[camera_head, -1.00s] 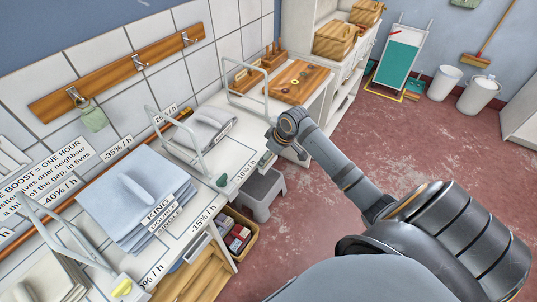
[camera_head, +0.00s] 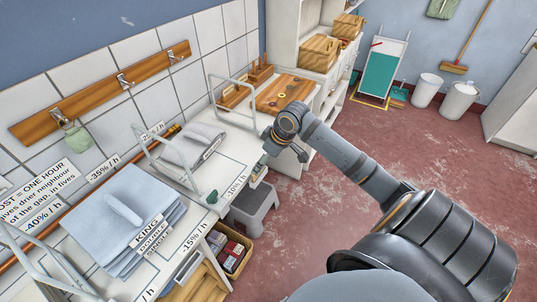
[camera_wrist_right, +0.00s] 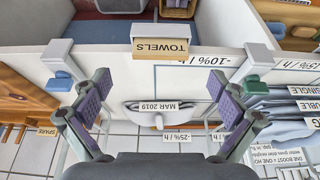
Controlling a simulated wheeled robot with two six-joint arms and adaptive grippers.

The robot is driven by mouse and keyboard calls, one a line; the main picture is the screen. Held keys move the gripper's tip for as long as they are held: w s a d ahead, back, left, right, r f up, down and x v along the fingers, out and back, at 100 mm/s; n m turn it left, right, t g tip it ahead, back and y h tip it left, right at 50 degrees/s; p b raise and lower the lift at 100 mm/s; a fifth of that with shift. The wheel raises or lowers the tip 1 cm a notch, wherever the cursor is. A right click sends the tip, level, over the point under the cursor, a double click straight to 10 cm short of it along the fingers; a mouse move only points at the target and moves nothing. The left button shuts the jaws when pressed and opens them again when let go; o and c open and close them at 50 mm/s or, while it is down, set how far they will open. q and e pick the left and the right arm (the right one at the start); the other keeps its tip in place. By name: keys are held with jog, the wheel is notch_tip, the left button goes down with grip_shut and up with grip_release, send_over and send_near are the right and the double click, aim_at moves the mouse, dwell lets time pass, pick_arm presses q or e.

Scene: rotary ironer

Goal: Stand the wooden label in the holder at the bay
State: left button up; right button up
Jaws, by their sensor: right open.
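The wooden label (camera_wrist_right: 160,48), lettered TOWELS, sits at a white holder (camera_wrist_right: 160,32) on the bench's front edge in the right wrist view. The lettering appears upside down there, and the label looks lodged in the holder; its lower edge cannot be made out. My right gripper (camera_wrist_right: 161,85) is open and empty, its two fingers apart on either side of the label's line and short of it in the picture. In the head view my right gripper (camera_head: 275,150) is over the front edge of the bay, with its fingertips hard to make out. My left gripper is not in view.
White rails (camera_head: 170,165) divide the bench (camera_head: 222,178). A grey step stool (camera_head: 252,208) stands below. Red floor (camera_head: 310,235) is open to the right.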

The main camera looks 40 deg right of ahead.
jog(key=shift+v, duration=2.55)
jog(key=s+a+f+m+h, duration=0.1)
jog(key=s+a+f+m, duration=0.1)
jog(key=s+a+f, duration=0.5)
jog(key=s+a+f+m+h, duration=0.1)
jog(key=s+a+f, duration=0.2)
jog(key=s+f, duration=0.35)
jog(key=s+d+f+m+g, duration=0.1)
jog(key=s+d+f, duration=0.15)
jog(key=f, duration=1.05)
jog(key=s+d+f+g, duration=0.1)
jog(key=s+f, duration=0.2)
jog(key=f, duration=1)
jog(key=s+f+g, duration=0.1)
jog(key=s+f, duration=1.4)
jog(key=s, duration=0.3)
jog(key=shift+d+f+h, duration=0.25)
jog(key=shift+d+h, duration=0.05)
